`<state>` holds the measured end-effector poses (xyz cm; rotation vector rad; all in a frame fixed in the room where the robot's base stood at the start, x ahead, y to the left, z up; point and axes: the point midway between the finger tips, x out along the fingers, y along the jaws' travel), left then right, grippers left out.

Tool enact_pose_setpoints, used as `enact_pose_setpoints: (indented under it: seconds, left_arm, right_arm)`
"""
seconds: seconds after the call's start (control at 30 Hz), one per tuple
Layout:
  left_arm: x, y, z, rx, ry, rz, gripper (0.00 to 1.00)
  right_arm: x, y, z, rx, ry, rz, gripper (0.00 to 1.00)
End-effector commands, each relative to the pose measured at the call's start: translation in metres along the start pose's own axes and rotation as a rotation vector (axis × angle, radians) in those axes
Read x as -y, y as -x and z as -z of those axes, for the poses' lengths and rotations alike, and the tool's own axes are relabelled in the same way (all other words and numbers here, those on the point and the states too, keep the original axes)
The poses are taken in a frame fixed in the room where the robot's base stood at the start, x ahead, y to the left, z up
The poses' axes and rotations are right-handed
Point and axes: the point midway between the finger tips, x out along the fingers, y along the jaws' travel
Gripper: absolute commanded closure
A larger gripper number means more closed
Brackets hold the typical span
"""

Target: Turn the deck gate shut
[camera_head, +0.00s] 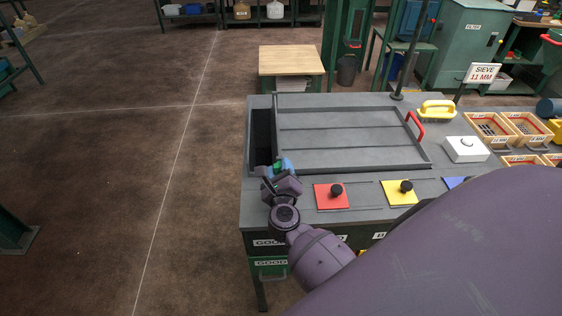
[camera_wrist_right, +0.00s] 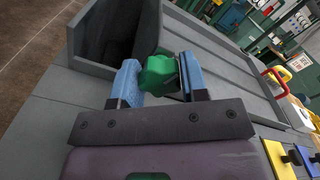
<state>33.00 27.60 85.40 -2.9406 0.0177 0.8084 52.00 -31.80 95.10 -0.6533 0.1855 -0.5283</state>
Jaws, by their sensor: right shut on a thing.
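My right gripper (camera_head: 281,168) is at the near left corner of the grey sorting deck (camera_head: 345,135). In the right wrist view its blue fingers (camera_wrist_right: 158,76) are shut on a green knob (camera_wrist_right: 160,70), one finger on each side. The knob sits by a grey upright panel (camera_wrist_right: 150,28), which looks like the deck gate. A dark opening (camera_head: 261,135) lies to the left of this panel, between the deck and the outer wall; it also shows in the wrist view (camera_wrist_right: 108,35). The gripper hides most of the knob in the head view. My left gripper is out of view.
A red handle (camera_head: 415,124) stands at the deck's right end. Red (camera_head: 331,196) and yellow (camera_head: 399,193) plates with black knobs lie along the front edge. A yellow brush (camera_head: 437,109), a white box (camera_head: 465,149) and wooden trays (camera_head: 487,128) are to the right.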

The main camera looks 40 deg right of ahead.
Motion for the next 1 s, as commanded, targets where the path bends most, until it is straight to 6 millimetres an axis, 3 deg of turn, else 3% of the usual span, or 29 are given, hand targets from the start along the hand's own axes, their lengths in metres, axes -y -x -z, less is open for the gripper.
enact_pose_setpoints:
  seconds: [0.13, 0.4, 1.0]
  left_arm:
    - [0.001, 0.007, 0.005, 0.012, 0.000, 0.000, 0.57]
    - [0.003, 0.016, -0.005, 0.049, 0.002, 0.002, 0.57]
    - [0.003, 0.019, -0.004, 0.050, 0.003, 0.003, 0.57]
  right_arm:
    - [0.001, 0.001, -0.001, -0.003, 0.108, -0.002, 0.83]
    - [-0.001, 0.001, 0.000, -0.001, 0.238, -0.002, 0.83]
    - [-0.001, 0.000, 0.001, 0.000, 0.290, -0.001, 0.83]
